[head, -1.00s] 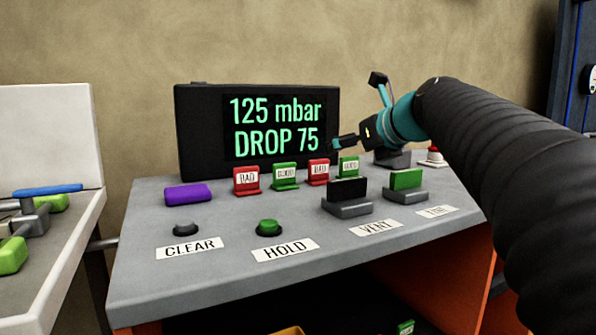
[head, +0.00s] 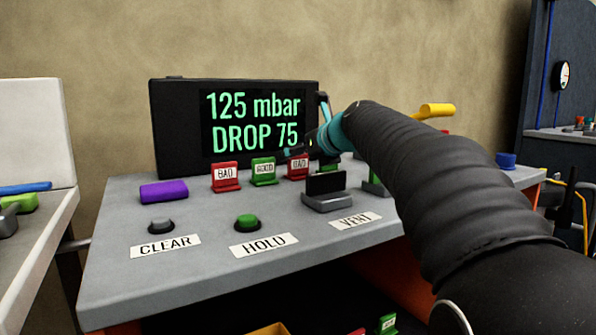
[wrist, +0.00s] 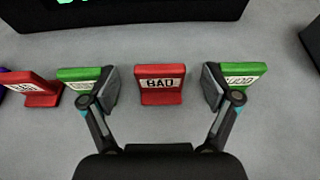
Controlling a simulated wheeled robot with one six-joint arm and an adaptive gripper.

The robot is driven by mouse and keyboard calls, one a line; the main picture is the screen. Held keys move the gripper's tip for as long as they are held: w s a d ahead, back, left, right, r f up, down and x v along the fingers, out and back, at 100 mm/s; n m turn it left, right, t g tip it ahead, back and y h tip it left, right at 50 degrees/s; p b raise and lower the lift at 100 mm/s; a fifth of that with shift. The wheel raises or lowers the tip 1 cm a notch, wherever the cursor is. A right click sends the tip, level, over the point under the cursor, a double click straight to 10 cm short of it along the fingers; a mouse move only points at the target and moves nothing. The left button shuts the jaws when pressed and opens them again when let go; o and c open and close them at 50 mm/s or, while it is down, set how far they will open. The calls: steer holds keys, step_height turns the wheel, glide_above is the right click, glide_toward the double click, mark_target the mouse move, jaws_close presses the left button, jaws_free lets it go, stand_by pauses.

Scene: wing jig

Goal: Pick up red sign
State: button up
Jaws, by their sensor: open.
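In the wrist view this red sign (wrist: 160,92) is upright, midway between the fingers of my gripper (wrist: 161,87). My gripper is open and empty, its fingers spread to either side of the sign. A second red BAD sign (head: 225,177) stands further left and also shows at the wrist view's left edge (wrist: 34,89). In the head view the arm and gripper partly hide the signs at the right.
Green signs flank the red one: the left green sign (wrist: 78,77) and the right green sign (wrist: 238,77) sit close to my fingers. The black display (head: 165,125) stands behind.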

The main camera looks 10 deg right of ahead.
steer(key=x, duration=0.2)
steer(key=shift+w+a+f, duration=0.15)
steer(key=shift+w, duration=0.15)
steer(key=c, duration=1.3)
steer(key=shift+o, duration=0.2)
steer(key=shift+r+p, duration=0.3)
steer(key=shift+r, duration=0.25)
steer(key=r, duration=0.2)
steer(key=d+r+p, duration=0.1)
steer(key=shift+s+r, duration=0.15)
steer(key=shift+r, duration=0.25)
steer(key=s+d+r+p, duration=0.2)
steer(key=d+r, duration=0.4)
steer(key=d, duration=0.4)
steer(key=shift+s, duration=0.7)
